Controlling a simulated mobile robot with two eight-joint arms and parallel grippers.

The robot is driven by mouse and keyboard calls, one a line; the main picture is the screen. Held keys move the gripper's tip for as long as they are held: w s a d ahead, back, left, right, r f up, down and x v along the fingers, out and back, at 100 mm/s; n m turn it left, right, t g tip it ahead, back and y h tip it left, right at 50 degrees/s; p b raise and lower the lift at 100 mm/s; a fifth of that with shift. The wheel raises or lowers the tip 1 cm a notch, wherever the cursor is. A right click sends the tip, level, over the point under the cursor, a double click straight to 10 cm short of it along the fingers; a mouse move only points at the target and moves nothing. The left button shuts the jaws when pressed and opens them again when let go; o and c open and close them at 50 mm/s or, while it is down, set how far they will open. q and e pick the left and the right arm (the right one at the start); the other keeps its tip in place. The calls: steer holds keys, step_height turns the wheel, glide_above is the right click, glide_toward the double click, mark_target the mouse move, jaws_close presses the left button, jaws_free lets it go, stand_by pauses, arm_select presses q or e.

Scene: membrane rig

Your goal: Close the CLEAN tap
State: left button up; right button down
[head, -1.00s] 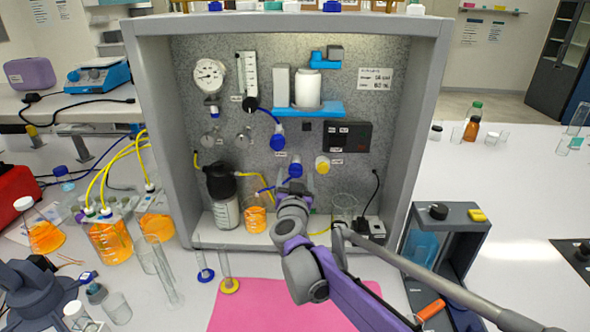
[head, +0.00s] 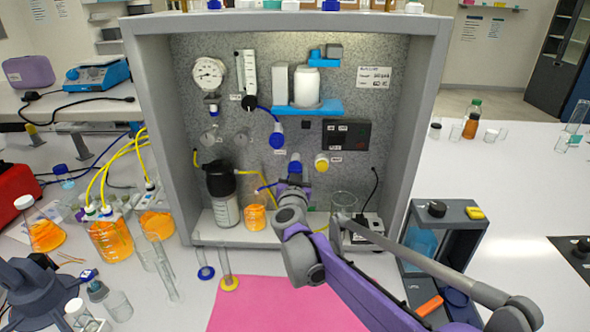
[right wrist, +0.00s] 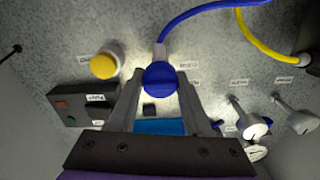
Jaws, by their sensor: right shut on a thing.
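A round blue tap knob (head: 295,167) sits low on the speckled back panel, with a blue hose at it. It also shows in the right wrist view (right wrist: 160,79), between the fingertips. My right gripper (head: 293,181) is at this knob and shut on it; the fingers (right wrist: 162,92) lie on either side of it. A yellow tap knob (head: 321,162) is just to its right and free; it also shows in the right wrist view (right wrist: 104,66). The labels beside the knobs are too small to read. My left gripper is not clearly seen.
The grey cabinet (head: 428,100) walls in the panel on both sides. A beaker of orange liquid (head: 255,217), a dark-topped bottle (head: 224,200) and an empty beaker (head: 343,205) stand on its floor. A black box (head: 348,134) is above the yellow knob. A pink mat (head: 250,305) lies in front.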

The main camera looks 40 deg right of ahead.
steer(key=shift+m, duration=0.4)
steer(key=m, duration=0.7)
steer(key=shift+d+m+b, duration=0.1)
steer(key=shift+m+b, duration=0.2)
steer(key=m, duration=0.4)
steer(key=shift+m+p, duration=0.3)
steer(key=m+p, duration=0.1)
steer(key=m, duration=0.3)
steer(key=shift+f+m, duration=0.15)
steer(key=shift+m, duration=0.25)
steer(key=shift+c, duration=1.7)
jaws_free()
